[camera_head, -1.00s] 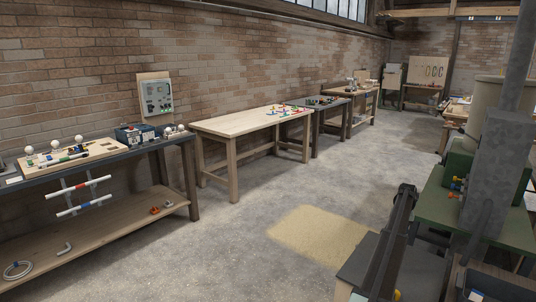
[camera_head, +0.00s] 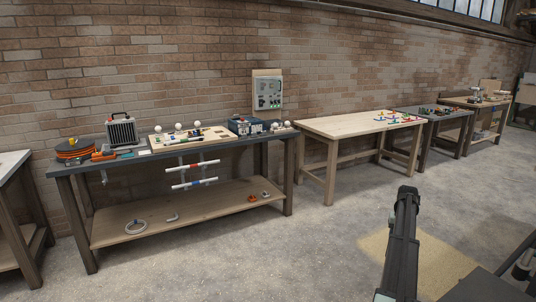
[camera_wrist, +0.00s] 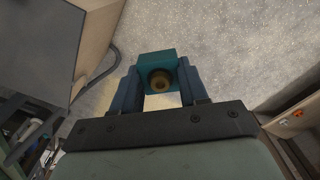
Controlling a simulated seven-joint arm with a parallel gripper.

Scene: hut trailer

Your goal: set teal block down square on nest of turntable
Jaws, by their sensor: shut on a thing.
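The teal block (camera_wrist: 152,60) is between the two fingers of my gripper (camera_wrist: 158,78) in the wrist view. My gripper is shut on it. The block's near side shows a round brass-coloured recess or part. Concrete floor shows beyond the block, with no support seen touching it. In the head view a dark link of my arm shows at the lower right, but the gripper and block cannot be made out there. I cannot identify the turntable or its nest in either current view.
A dark workbench (camera_head: 220,156) with tools and a lower shelf stands along the brick wall. A pale wooden table (camera_head: 340,126) and more benches stand to its right. A sandy patch (camera_head: 442,266) lies on open concrete floor. Wooden panelling (camera_wrist: 97,25) is at the wrist view's upper left.

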